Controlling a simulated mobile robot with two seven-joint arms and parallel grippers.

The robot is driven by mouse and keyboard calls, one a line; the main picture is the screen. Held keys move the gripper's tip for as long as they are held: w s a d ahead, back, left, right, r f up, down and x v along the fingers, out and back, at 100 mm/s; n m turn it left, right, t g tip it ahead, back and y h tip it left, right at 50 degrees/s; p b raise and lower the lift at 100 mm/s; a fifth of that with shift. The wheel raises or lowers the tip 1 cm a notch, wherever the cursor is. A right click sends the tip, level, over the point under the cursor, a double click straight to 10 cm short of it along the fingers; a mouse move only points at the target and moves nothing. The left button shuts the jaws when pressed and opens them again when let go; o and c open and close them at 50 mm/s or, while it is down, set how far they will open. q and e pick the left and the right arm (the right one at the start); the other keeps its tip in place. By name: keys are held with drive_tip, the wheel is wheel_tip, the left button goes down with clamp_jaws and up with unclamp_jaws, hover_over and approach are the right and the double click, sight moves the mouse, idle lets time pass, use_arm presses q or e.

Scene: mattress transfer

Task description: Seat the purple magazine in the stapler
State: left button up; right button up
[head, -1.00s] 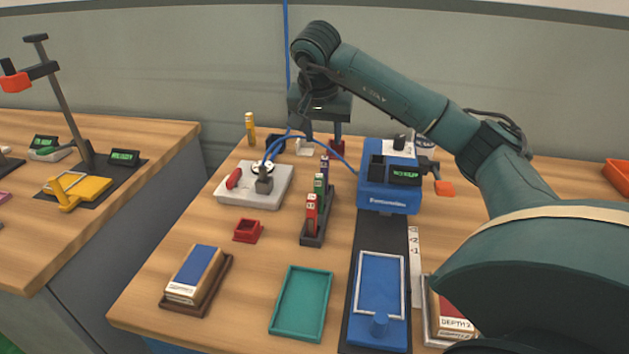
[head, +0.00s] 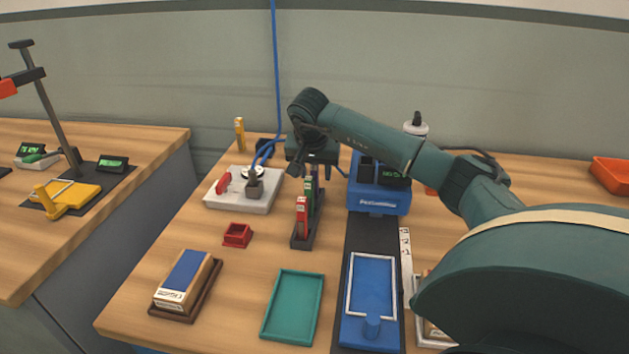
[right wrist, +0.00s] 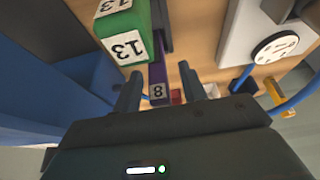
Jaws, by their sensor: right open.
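The purple magazine (right wrist: 158,84), marked 8, stands at the far end of the dark rack (head: 304,241), behind the green magazine (right wrist: 121,30) and the red one (head: 301,216). My right gripper (head: 313,172) is over the far end of the rack. In the right wrist view its open fingers (right wrist: 160,72) lie on either side of the purple magazine, with nothing gripped. Whether they touch it, I cannot tell. The blue machine (head: 379,200), apparently the stapler, stands right of the rack, partly hidden by my right arm. My left gripper is not in view.
A white unit (head: 238,204) with a gauge and blue hose stands left of the rack. A red bin (head: 237,235), a teal tray (head: 292,306) and a blue plate (head: 370,300) lie nearer. A yellow cylinder (head: 239,134) stands at the back.

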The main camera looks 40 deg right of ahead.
clamp_jaws()
idle(0.4)
